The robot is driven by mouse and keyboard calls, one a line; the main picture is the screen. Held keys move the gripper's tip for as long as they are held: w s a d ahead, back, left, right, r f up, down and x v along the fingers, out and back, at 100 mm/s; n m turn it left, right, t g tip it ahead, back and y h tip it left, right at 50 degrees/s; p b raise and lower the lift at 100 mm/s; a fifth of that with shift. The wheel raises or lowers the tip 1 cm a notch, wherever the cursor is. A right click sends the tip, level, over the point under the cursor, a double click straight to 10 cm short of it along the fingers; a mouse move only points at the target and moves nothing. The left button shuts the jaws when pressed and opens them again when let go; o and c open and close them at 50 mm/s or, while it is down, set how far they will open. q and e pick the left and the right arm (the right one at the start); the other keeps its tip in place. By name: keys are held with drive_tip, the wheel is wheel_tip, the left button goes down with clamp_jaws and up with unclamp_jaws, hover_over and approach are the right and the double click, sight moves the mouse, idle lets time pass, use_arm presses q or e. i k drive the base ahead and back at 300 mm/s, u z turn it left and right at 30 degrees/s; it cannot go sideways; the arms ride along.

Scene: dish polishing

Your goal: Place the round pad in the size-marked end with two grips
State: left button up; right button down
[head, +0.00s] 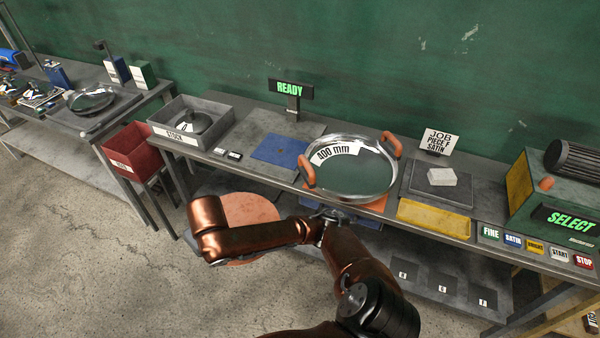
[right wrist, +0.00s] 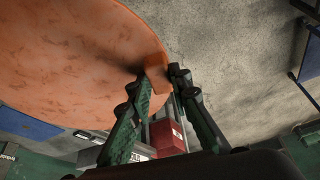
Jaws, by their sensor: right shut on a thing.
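The round orange pad (head: 252,208) shows in the head view in front of the bench, partly behind my copper arm. In the right wrist view the pad (right wrist: 75,50) fills the upper left. My right gripper (right wrist: 162,76) is shut on a small orange block at the pad's edge. The head view does not show its fingers clearly. The size-marked end (head: 364,172) is a shiny round dish labelled 400 mm, with an orange grip on each of two opposite sides. It lies on an orange mat on the bench, apart from the pad. My left gripper is in neither view.
A grey STOCK tray (head: 222,108) and a blue mat (head: 281,150) lie left of the dish. A yellow pad (head: 433,218) and a JOB sign (head: 439,141) are to its right, with labelled buttons beyond. A red bin (head: 135,152) stands left of the bench.

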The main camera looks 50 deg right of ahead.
sight(348, 171)
drive_tip(key=u, duration=0.3)
drive_tip(key=i, duration=2.35)
drive_tip(key=z, duration=3.4)
drive_tip(key=i, duration=1)
drive_tip(key=z, duration=0.05)
